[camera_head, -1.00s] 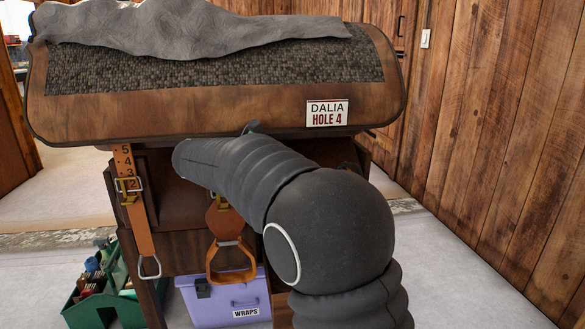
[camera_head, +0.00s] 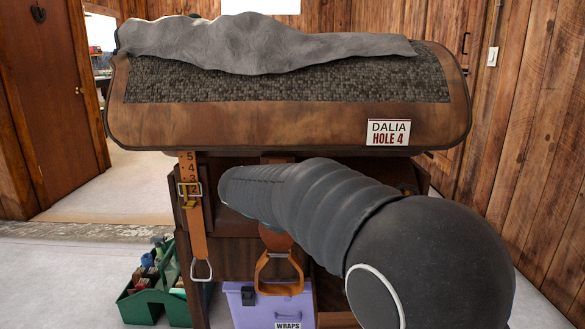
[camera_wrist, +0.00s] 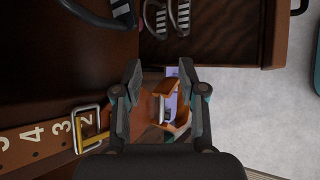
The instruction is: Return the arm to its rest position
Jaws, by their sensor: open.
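My gripper (camera_wrist: 158,85) shows in the wrist view with its two fingers spread apart and nothing between them. Beyond the fingers hangs an orange-brown stirrup (camera_wrist: 175,105). In the head view my dark, sleeved arm reaches from the lower right toward the wooden stand, and its own bulk hides the gripper there. The same stirrup (camera_head: 279,268) hangs below the arm in that view. A numbered leather strap with a brass buckle (camera_wrist: 88,128) lies left of the gripper in the wrist view.
The wooden stand carries a padded top (camera_head: 240,115) with a grey cloth (camera_head: 265,42) and a "DALIA HOLE 4" sign (camera_head: 388,132). A green caddy (camera_head: 155,300) and a purple "WRAPS" box (camera_head: 262,304) sit low down. An open drawer (camera_wrist: 225,30) shows in the wrist view. Plank walls stand right.

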